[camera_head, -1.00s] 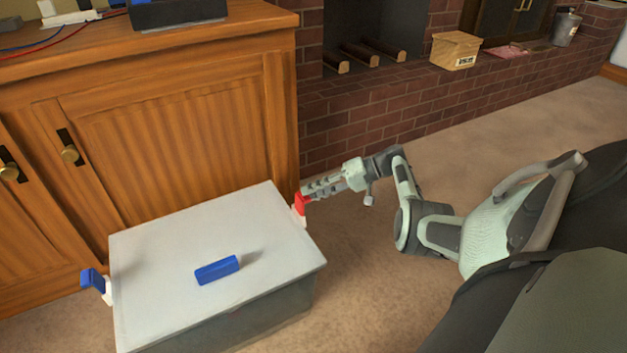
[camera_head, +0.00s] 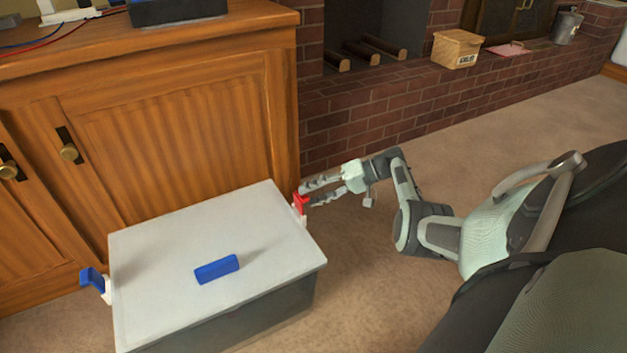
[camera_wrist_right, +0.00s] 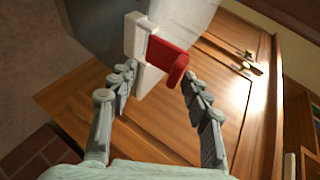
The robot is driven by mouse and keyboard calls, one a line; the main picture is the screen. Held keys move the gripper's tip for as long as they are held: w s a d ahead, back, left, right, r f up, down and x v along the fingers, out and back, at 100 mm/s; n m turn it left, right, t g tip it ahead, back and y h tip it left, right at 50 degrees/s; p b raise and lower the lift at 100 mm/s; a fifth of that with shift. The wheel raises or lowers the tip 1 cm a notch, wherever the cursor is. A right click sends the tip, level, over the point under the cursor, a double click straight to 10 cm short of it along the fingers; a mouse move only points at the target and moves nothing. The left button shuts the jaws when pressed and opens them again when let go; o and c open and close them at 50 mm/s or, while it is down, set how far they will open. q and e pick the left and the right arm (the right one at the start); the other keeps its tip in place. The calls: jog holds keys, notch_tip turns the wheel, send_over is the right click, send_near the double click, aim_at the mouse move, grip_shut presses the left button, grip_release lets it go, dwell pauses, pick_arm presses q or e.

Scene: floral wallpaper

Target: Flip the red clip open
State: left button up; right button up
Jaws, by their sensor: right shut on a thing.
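The red clip (camera_head: 300,203) is on a white mount at the right side of a grey box with a white lid (camera_head: 170,235). In the right wrist view the red clip (camera_wrist_right: 167,62) sticks out from its white mount (camera_wrist_right: 146,45). My right gripper (camera_head: 304,193) is at the clip, its fingers spread to either side. My left gripper is not in view.
A blue block (camera_head: 217,269) lies on the lid. A blue clip (camera_head: 92,280) is on the box's left side. A wooden cabinet (camera_head: 180,130) stands close behind the box. A brick hearth (camera_head: 400,105) is at the back; carpet to the right is clear.

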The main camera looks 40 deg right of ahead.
jog(key=shift+s+f, duration=0.3)
jog(key=shift+f, duration=0.15)
jog(key=v, duration=1.2)
jog(key=shift+w+r, duration=0.2)
jog(key=shift+r, duration=0.25)
